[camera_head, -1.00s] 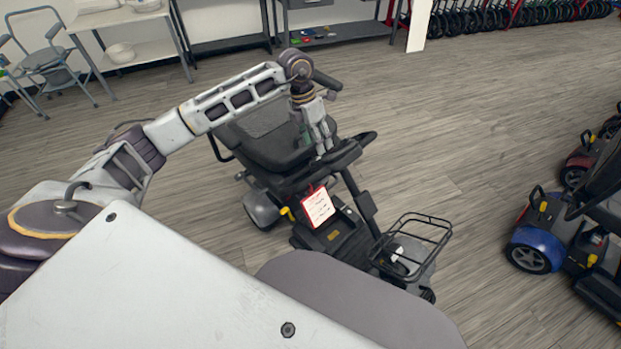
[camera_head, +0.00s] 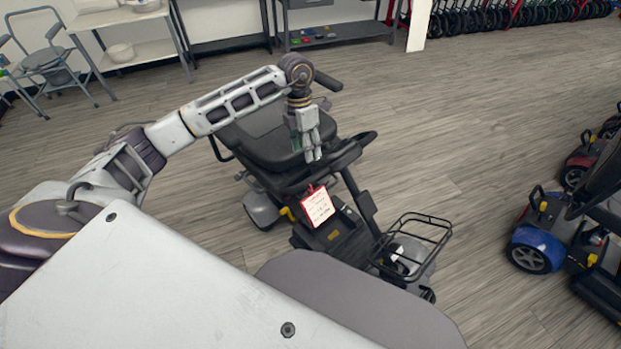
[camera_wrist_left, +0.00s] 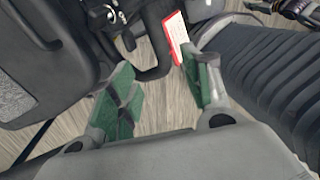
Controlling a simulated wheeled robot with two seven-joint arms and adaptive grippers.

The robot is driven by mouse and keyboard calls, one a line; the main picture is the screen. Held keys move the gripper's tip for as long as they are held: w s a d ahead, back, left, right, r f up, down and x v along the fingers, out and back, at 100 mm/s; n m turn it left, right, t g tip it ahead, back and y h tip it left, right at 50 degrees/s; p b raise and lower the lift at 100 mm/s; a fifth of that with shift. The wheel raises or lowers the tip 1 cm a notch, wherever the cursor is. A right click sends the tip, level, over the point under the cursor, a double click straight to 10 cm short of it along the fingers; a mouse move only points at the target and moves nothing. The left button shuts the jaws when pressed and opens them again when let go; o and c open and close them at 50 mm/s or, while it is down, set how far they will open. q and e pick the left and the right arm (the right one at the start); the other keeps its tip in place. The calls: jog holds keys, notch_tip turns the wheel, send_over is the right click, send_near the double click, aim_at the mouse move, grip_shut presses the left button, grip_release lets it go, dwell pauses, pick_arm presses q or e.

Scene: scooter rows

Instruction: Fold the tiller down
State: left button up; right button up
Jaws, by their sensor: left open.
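The black tiller (camera_head: 357,190) of the scooter stands up from the front of the deck, leaning back toward the seat (camera_head: 265,140). Its handlebar (camera_head: 345,158) lies just in front of the seat. A red-edged white tag (camera_head: 318,205) hangs from the tiller and also shows in the left wrist view (camera_wrist_left: 177,38). My left gripper (camera_head: 312,156) points down above the handlebar, close to its seat side. In the left wrist view my left gripper (camera_wrist_left: 162,88) has its green-padded fingers apart, with only floor and dark scooter parts seen between them. Contact with the handlebar cannot be told. My right gripper is out of view.
A wire basket (camera_head: 418,240) sits at the scooter's front. A blue scooter (camera_head: 535,245) and others stand at the right. Shelves (camera_head: 335,38) and a commode chair (camera_head: 50,62) line the back. The floor between is clear.

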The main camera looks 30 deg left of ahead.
aim_at(311, 178)
pick_arm(q)
jog(key=f, duration=0.3)
jog(key=d+f, duration=0.1)
jog(key=f, duration=0.3)
jog(key=s+f, duration=0.1)
jog(key=f, duration=0.2)
jog(key=shift+d+f+b, duration=0.25)
jog(key=shift+d+b, duration=0.05)
jog(key=shift+b, duration=0.05)
jog(key=shift+d+f, duration=0.1)
jog(key=shift+f, duration=0.95)
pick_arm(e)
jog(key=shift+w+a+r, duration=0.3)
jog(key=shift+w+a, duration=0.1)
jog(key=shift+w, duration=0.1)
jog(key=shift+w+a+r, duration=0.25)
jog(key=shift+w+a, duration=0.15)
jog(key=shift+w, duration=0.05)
pick_arm(q)
jog(key=c, duration=1.1)
jog(key=shift+d, duration=0.1)
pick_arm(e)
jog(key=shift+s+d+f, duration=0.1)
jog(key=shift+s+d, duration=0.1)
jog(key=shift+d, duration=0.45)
